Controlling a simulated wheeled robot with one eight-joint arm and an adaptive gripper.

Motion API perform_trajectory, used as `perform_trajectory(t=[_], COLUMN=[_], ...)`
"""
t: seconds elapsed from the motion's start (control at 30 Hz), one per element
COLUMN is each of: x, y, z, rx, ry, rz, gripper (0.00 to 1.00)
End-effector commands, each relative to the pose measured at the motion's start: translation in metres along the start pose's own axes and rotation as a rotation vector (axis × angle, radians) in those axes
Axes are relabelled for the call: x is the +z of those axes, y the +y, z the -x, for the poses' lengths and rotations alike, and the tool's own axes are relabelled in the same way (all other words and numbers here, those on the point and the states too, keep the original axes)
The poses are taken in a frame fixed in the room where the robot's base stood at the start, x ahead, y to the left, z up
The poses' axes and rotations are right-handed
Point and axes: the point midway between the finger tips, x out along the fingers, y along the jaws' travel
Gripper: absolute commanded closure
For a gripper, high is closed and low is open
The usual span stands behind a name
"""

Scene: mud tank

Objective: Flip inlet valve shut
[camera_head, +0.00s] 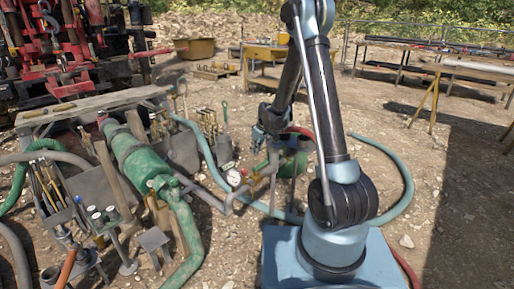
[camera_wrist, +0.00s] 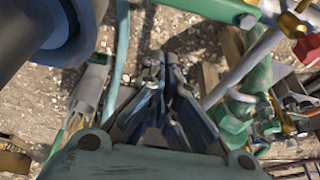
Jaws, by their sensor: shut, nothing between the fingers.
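My gripper (camera_wrist: 168,62) points down in the wrist view, its fingers together and empty above the gravel. In the head view my gripper (camera_head: 266,142) hangs left of my arm, near a grey pipe and a small green machine (camera_head: 293,163). A brass valve-like fitting (camera_wrist: 289,24) sits on green pipework at the wrist view's upper right, apart from my fingers. A red part (camera_wrist: 307,48) is just below it. I cannot tell for sure which fitting is the inlet valve, nor how its handle stands.
A large green cylinder (camera_head: 132,150) with pipes and tools stands at left. A pressure gauge (camera_head: 234,177) is on a grey pipe near my gripper. A blue-green hose (camera_head: 398,178) curves over the ground at right.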

Motion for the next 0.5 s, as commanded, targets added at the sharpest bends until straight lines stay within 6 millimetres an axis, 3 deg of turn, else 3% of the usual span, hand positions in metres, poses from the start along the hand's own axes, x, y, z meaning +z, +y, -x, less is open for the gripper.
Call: perform_trajectory(t=[0.27, 0.5], x=[0.0, 0.03], y=[0.0, 0.0], z=[-0.035, -0.023], rx=[0.0, 0.001], ry=[0.0, 0.0], rz=[-0.001, -0.002], gripper=[1.0, 1.0])
